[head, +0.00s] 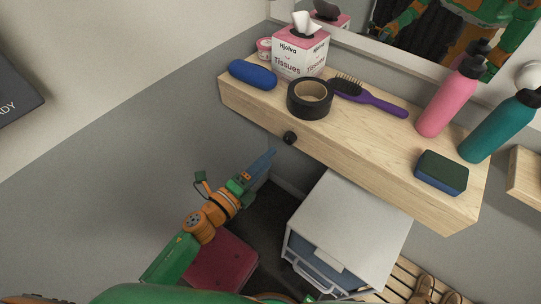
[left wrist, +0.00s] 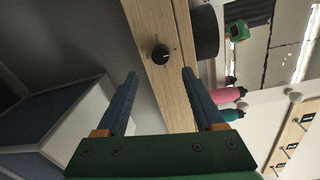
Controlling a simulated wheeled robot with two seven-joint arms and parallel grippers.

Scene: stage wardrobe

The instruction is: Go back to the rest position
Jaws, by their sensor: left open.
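My left gripper (head: 262,163) is out in front of the wooden shelf (head: 355,150), below its front edge and near a black knob (head: 290,138). In the left wrist view its two blue fingers (left wrist: 160,75) stand apart with nothing between them. The knob (left wrist: 160,54) on the shelf front shows just beyond the fingertips, apart from them. My right gripper does not show in either view.
On the shelf are a blue case (head: 253,75), tissue box (head: 300,52), black tape roll (head: 310,98), purple brush (head: 375,102), pink bottle (head: 447,103), teal bottle (head: 497,128) and sponge (head: 441,172). A white cabinet (head: 352,215) stands below. A mirror hangs behind.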

